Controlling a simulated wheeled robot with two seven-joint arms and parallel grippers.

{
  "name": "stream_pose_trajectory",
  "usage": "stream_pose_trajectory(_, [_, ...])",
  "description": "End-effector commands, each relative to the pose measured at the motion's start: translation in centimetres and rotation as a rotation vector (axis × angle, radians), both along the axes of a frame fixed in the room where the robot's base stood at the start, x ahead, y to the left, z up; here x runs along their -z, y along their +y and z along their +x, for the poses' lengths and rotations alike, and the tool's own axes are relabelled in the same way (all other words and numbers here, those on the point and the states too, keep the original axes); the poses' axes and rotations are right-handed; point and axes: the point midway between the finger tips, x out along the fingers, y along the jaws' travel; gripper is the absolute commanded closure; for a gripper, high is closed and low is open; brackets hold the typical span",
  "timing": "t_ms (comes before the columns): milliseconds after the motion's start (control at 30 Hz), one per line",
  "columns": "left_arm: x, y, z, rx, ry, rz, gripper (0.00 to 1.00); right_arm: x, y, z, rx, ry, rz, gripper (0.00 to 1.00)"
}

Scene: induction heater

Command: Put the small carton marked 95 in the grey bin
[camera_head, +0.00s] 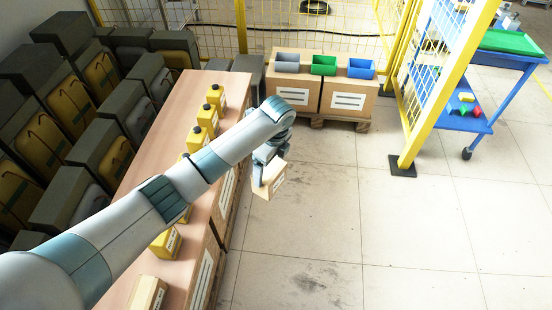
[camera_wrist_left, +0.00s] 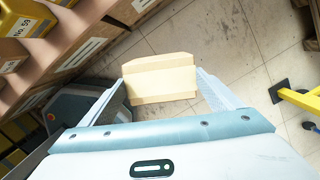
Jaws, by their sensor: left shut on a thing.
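A small light-brown carton (camera_head: 270,183) hangs in the head view from my left gripper (camera_head: 264,160), above the floor to the right of the long table. The grey bin (camera_head: 286,63) stands at the back on a large box, at the left end of a row of bins, apart from the carton. My right gripper is not in view.
A green bin (camera_head: 324,65) and a blue bin (camera_head: 361,68) stand to the right of the grey one. Yellow containers (camera_head: 216,95) and another carton (camera_head: 148,292) stand on the long table (camera_head: 186,88). A yellow fence post (camera_head: 432,105) rises at the right. The floor between is clear.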

Motion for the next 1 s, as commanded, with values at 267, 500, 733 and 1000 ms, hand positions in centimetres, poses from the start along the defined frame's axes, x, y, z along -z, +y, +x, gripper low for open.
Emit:
stream_pose_trajectory(267, [-0.9,2.5,-2.0,-0.326,-0.002,0.001,0.64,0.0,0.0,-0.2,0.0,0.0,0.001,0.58])
stream_pose_trajectory(500, [-1.7,4.4,-4.1,-0.603,-0.002,0.0,0.64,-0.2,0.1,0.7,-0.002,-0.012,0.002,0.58])
stream_pose_trajectory(733, [-2.4,6.3,-6.5,-0.864,-0.002,0.001,0.64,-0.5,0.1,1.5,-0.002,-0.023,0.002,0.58])
stream_pose_trajectory(1000, [-3.3,8.5,-9.7,-1.164,-0.001,0.0,0.64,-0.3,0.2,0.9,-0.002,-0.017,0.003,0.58])
